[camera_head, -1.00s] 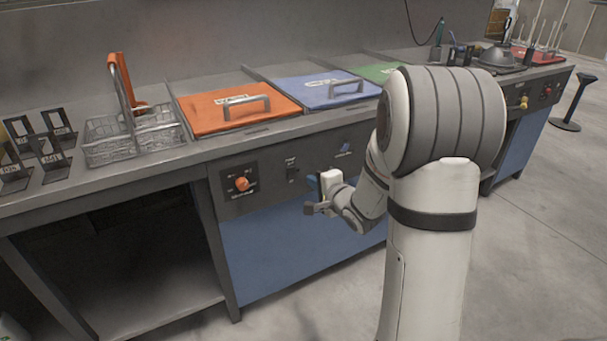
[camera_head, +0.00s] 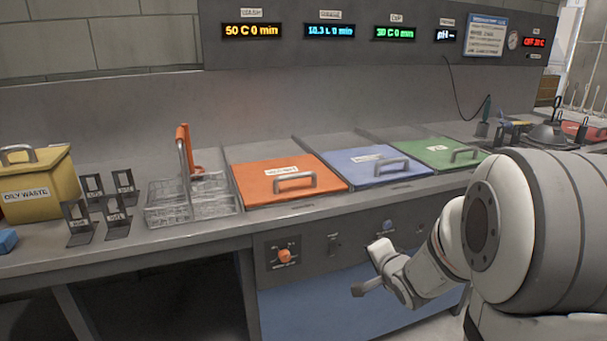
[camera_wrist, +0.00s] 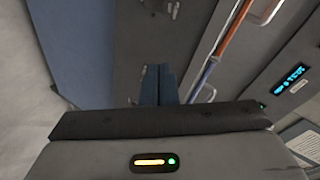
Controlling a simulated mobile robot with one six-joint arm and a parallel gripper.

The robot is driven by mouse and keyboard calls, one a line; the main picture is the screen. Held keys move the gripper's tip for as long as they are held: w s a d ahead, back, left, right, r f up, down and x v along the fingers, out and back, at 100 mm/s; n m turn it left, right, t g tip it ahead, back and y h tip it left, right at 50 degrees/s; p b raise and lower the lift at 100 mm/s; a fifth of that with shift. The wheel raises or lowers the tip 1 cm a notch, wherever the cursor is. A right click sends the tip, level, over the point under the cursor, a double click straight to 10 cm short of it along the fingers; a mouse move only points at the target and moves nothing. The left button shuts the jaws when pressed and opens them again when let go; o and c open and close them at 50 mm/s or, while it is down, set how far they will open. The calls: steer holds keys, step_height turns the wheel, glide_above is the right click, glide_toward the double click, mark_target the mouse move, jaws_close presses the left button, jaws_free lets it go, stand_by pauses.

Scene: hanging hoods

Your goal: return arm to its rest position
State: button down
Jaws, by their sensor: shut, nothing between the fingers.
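My gripper (camera_head: 366,288) is in front of the bench's control panel, below the counter edge, apart from the bench as far as I can tell. My arm comes in from the right side of the head view. In the wrist view the two dark blue fingers (camera_wrist: 158,84) are together with nothing between them. The wrist view is tilted and shows the bench front close by.
The bench carries orange (camera_head: 284,179), blue (camera_head: 373,167) and green (camera_head: 437,151) lids with handles. A wire basket (camera_head: 190,199), black stands (camera_head: 80,226) and a yellow oily waste bin (camera_head: 38,185) are at left. An orange knob (camera_head: 285,256) sticks out.

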steer(key=s+r+n+g+h+p, duration=0.3)
steer(key=s+r+n+g+p, duration=0.2)
steer(key=s+r+p, duration=0.55)
steer(key=s+a+r+n+g+p, duration=0.2)
steer(key=s+a+r+n, duration=0.1)
steer(key=s+r, duration=0.2)
steer(key=s+a+r+n+g+y+p, duration=0.1)
steer(key=s+a+r+n+g+p, duration=0.2)
steer(key=s, duration=0.7)
step_height(320, 180, up, 2)
steer(key=shift+s+n+y+p, duration=0.3)
steer(key=shift+n, duration=0.3)
